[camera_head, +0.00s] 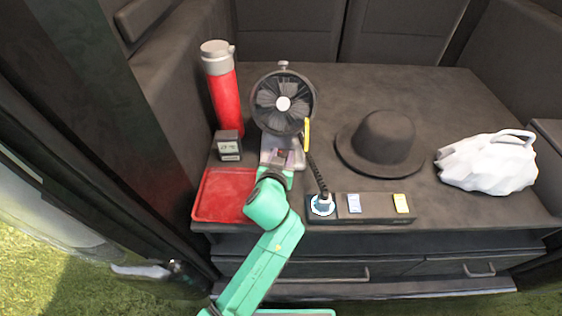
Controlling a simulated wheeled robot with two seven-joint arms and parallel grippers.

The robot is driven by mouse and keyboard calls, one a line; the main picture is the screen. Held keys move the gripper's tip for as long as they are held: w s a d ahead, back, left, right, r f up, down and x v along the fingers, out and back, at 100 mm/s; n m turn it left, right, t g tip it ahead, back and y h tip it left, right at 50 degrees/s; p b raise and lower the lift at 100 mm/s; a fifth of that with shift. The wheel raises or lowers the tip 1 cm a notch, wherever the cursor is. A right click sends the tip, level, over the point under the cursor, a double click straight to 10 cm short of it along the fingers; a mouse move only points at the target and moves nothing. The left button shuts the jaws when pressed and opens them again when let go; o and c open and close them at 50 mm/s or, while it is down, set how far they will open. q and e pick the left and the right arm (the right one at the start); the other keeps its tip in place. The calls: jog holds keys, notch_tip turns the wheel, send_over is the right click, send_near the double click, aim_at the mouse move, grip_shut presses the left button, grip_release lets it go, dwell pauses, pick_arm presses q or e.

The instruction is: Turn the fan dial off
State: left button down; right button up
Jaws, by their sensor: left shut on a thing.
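The fan (283,104) stands upright at the back left of the dark table, with a round dark cage and a pale hub. Its grey base (267,143) faces me. My left gripper (281,157), on the green arm, reaches the front of that base. Its fingers are shut on a small dark part there, which appears to be the fan dial. The fingers cover most of the dial, so its setting cannot be read. My right gripper is not in view.
A red flask (224,98), small dark box (228,145) and red tray (222,195) stand left. A power strip (376,215) holds a plug (322,203) at the front. A dark hat (383,141) and white bag (488,164) lie right.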

pick_arm(q)
jog(key=shift+c, duration=2.4)
grip_release()
jog(key=v, duration=1.4)
jog(key=shift+s+r+p, duration=0.15)
jog(key=shift+s+p, duration=0.1)
jog(key=shift+p, duration=0.05)
